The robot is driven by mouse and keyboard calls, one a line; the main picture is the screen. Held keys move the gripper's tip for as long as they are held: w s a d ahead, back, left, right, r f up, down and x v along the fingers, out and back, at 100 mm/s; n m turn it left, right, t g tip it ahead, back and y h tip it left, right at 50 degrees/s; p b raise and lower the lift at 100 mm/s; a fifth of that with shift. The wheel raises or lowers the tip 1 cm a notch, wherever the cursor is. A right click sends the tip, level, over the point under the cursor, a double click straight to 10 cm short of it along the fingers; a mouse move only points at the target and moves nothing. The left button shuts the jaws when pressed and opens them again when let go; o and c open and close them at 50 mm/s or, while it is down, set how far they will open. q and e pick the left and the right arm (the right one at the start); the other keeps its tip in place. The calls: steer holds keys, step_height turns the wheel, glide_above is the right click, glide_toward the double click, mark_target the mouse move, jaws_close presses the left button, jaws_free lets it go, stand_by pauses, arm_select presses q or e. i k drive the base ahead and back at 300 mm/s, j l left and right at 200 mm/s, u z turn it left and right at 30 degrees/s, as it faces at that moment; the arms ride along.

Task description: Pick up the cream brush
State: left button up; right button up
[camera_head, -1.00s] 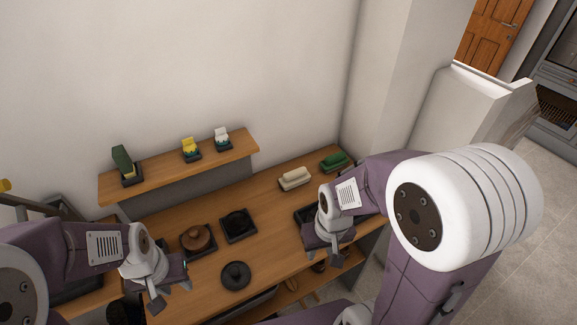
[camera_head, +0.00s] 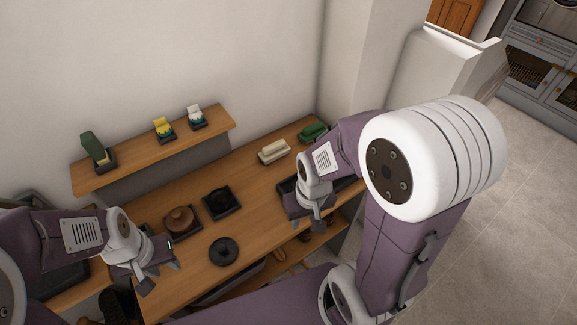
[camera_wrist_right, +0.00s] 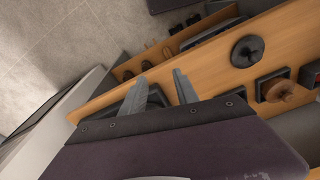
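The cream brush (camera_head: 274,151) lies near the back of the wooden bench top, left of a green brush (camera_head: 313,131). It is not in the right wrist view. My right gripper (camera_head: 312,222) is over the bench's front part, nearer to me than the cream brush and apart from it, above a dark tray (camera_head: 287,187). In the right wrist view its two fingers (camera_wrist_right: 160,78) are spread with nothing between them. My left gripper (camera_head: 160,268) is over the front left of the bench, well away from the brush, its fingers apart and empty.
A brown round-knobbed item (camera_head: 180,220), a black dish on a tray (camera_head: 219,199) and a black round lid-like item (camera_head: 223,252) stand mid-bench. A raised shelf (camera_head: 135,165) behind holds small yellow, white and green items. A wall closes the back.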

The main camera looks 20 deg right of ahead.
mark_target(276, 150)
steer(key=i+l+u, duration=0.1)
steer(key=u, duration=0.25)
steer(key=l+u, duration=0.7)
steer(key=i+j, duration=0.05)
steer(key=j, duration=0.05)
